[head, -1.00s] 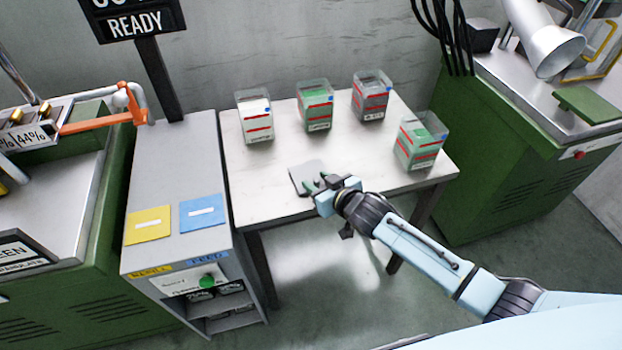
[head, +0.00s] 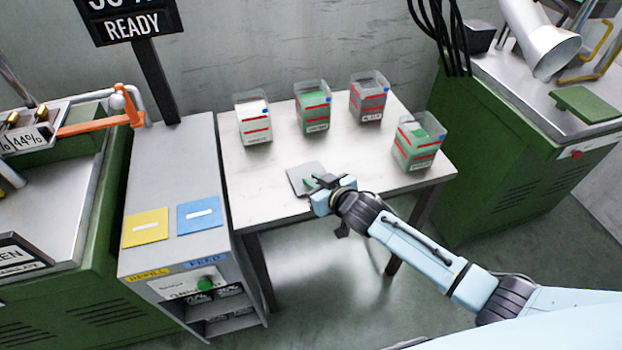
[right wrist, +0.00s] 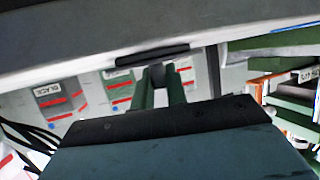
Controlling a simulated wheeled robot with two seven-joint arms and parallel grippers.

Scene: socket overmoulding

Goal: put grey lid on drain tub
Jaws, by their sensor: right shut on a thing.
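My right gripper (head: 316,185) reaches in over the near edge of the white table. It is shut on the grey lid (head: 301,177), a flat plate low over the table's near part; I cannot tell whether it touches the table. In the right wrist view the green fingers (right wrist: 160,80) close on a small grip under a dark bar on the lid (right wrist: 80,52), which spans the top. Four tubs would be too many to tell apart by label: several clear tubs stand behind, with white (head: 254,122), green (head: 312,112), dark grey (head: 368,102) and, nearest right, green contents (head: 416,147). Which is the drain tub is unclear.
The white table (head: 255,200) is bare around the lid. A grey cabinet (head: 180,260) with yellow and blue pads adjoins its left side. A green machine (head: 490,170) stands at the right, another at the far left.

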